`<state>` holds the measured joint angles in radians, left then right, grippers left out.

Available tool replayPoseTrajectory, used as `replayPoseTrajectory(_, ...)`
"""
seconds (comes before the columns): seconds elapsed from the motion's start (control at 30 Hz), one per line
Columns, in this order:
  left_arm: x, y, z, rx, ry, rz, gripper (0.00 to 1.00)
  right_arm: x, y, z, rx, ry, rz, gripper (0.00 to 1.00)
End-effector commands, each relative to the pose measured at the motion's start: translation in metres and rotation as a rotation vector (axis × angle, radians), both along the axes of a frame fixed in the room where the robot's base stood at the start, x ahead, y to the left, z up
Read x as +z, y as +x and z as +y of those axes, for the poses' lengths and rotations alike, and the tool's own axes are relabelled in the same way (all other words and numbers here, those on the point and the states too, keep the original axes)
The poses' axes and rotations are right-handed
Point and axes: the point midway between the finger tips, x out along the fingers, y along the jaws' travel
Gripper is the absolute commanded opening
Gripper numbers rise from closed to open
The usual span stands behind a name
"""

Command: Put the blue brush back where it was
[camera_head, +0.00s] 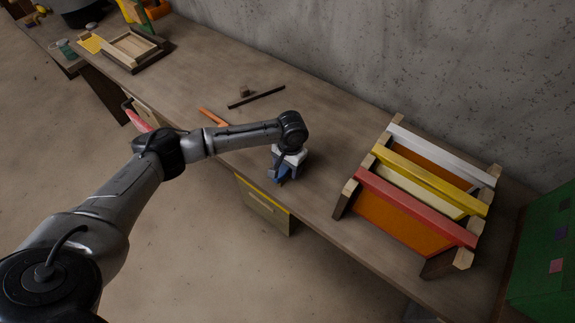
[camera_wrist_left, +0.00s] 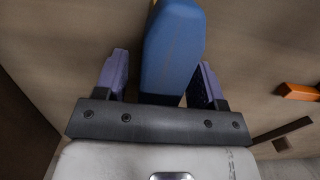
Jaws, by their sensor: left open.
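The blue brush (camera_wrist_left: 173,48) lies between the two purple fingers of my left gripper (camera_wrist_left: 162,72) in the left wrist view. A bit of yellow shows beyond its far end. The fingers stand apart on either side of it, with a visible gap on the left; contact on the right is hard to tell. In the head view my left gripper (camera_head: 281,174) points down at the workbench (camera_head: 325,122) near its front edge, and mostly hides the brush. My right gripper is not in view.
A rack (camera_head: 346,199) with white, yellow and red-topped frames stands to the right. An orange bar (camera_head: 212,117) and a dark bar (camera_head: 256,97) lie behind left. A green box (camera_head: 545,255) is far right, a wooden tray (camera_head: 134,47) far left.

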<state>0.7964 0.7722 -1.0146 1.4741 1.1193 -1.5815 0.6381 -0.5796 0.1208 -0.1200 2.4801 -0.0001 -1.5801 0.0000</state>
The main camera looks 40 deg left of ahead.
Motion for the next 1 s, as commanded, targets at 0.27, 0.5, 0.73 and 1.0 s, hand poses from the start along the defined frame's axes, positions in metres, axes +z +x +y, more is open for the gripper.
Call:
replayPoseTrajectory(0.27,0.023,0.003,0.000,-0.001,0.000,-0.003,0.64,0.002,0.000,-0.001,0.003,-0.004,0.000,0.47)
replayPoseTrajectory(0.5,0.069,0.008,0.001,0.000,-0.001,-0.003,0.64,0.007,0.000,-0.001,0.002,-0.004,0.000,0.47)
replayPoseTrajectory(0.73,0.103,0.012,0.001,0.000,-0.001,-0.002,0.64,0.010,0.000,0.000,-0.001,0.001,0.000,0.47)
replayPoseTrajectory(1.0,0.121,0.014,0.001,0.000,-0.001,0.001,0.64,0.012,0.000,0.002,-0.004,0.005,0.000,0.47)
